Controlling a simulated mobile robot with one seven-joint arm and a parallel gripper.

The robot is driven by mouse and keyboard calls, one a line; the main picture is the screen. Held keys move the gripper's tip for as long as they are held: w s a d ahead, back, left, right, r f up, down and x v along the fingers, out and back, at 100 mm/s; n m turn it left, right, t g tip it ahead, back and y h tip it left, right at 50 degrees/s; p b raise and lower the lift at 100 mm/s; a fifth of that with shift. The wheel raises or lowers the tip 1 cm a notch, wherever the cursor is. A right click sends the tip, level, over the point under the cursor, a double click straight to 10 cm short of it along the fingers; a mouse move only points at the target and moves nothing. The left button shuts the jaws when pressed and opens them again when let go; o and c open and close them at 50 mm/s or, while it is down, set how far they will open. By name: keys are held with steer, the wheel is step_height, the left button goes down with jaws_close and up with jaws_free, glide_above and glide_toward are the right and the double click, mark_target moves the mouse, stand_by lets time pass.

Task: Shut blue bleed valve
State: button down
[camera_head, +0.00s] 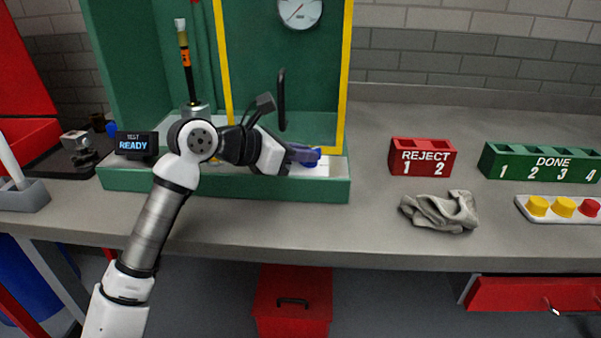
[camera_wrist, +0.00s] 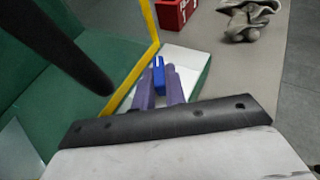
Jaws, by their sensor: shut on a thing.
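The blue bleed valve handle (camera_head: 311,156) is at the front right of the green test stand, low near its base. It also shows in the wrist view (camera_wrist: 158,74) as a small blue piece between my fingertips. My gripper (camera_head: 303,156) reaches in from the left with its purple fingers closed on the blue handle. The wrist view shows the fingers (camera_wrist: 159,86) on either side of it. The body of the valve beneath the handle is hidden by my gripper.
A red REJECT rack (camera_head: 422,157), a grey cloth (camera_head: 440,211) and a green DONE rack (camera_head: 540,163) stand to the right.

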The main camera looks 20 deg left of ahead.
steer(key=n+y+b, duration=0.1)
steer(key=b, duration=0.1)
steer(key=n+t+y+b, duration=0.1)
steer(key=b, duration=0.1)
steer(key=f+n+t+y+b, duration=0.1)
steer(key=y+b, duration=0.1)
steer(key=shift+s+d+n, duration=0.2)
steer(key=shift+d+n, duration=0.1)
steer(key=shift+d, duration=0.05)
steer(key=n+y+b, duration=0.1)
steer(key=y+b, duration=0.1)
steer(key=b, duration=0.1)
steer(key=n+y+b, duration=0.2)
steer(key=b, duration=0.1)
steer(key=shift+d+r+t, duration=0.1)
steer(key=shift+d+t, duration=0.25)
steer(key=shift+t, duration=0.05)
steer(key=n+y+b, duration=0.1)
steer(key=b, duration=0.1)
steer(key=n+y+b, duration=0.2)
steer(key=shift+d+r+b, duration=0.15)
steer(key=shift+d+b, duration=0.05)
steer(key=shift+b, duration=0.2)
steer(key=shift+r+n+g+y+b, duration=0.15)
steer(key=shift+n+g+y+b, duration=0.15)
steer(key=shift+n+y+b, duration=0.35)
steer(key=shift+r, duration=0.1)
steer(key=c, duration=1.4)
jaws_free()
steer(key=shift+c, duration=0.2)
